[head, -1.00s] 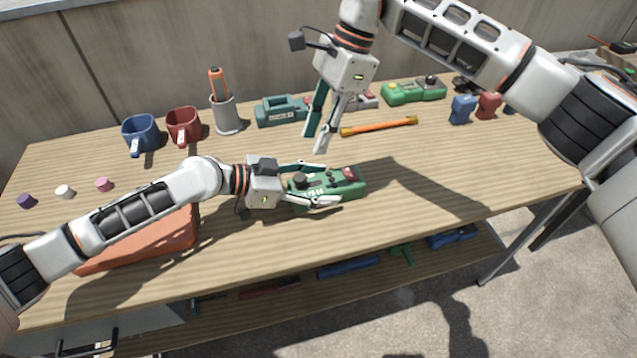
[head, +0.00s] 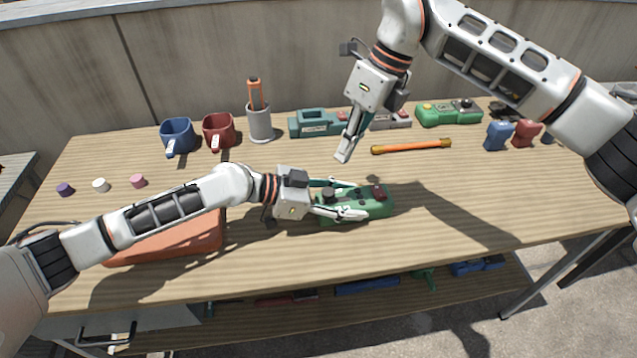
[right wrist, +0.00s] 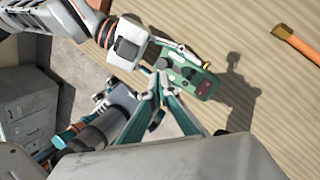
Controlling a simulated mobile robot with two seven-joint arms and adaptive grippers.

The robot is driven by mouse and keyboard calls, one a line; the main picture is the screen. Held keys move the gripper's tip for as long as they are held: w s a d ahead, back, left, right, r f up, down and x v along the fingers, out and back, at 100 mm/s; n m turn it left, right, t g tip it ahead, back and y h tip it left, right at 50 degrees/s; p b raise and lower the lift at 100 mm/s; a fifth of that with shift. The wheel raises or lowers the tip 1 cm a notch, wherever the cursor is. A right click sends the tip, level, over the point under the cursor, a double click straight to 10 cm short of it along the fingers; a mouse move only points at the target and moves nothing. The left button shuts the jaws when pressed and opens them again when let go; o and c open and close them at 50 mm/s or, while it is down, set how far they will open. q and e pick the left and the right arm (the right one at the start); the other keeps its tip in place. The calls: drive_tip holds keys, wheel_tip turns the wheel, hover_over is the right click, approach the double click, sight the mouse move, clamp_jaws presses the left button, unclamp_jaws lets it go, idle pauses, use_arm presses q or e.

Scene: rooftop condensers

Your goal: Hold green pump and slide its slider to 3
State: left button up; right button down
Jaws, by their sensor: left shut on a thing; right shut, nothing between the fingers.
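The green pump (head: 381,206) lies on the wooden table, with a dark red part on its right end and a dark knob near its left end. It also shows in the right wrist view (right wrist: 188,74). My left gripper (head: 352,199) is shut on the pump's left part, its fingers along both sides. The slider and its scale are too small to read, partly behind the fingers. My right gripper (head: 344,156) is shut and empty, in the air above and behind the pump. In the right wrist view its fingers (right wrist: 160,80) meet at the tips.
An orange bar (head: 411,146) lies behind the pump to the right. Behind stand a blue mug (head: 178,134), a red mug (head: 218,130), a grey holder (head: 259,122), a teal device (head: 318,123) and another green device (head: 448,112). An orange-red block (head: 165,243) lies under my left arm.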

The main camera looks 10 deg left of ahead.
sight(328, 196)
drive_tip(key=a+f+m, duration=0.1)
drive_tip(key=f+m, duration=0.2)
drive_tip(key=m, duration=0.6)
drive_tip(key=s+a+f+m, duration=0.1)
drive_tip(key=a+f+m, duration=0.1)
drive_tip(key=m, duration=0.8)
drive_tip(key=a+f+m+t, duration=0.1)
drive_tip(key=a+f+m, duration=0.1)
drive_tip(key=m, duration=0.8)
drive_tip(key=shift+s+f, duration=0.4)
drive_tip(key=shift+f, duration=0.45)
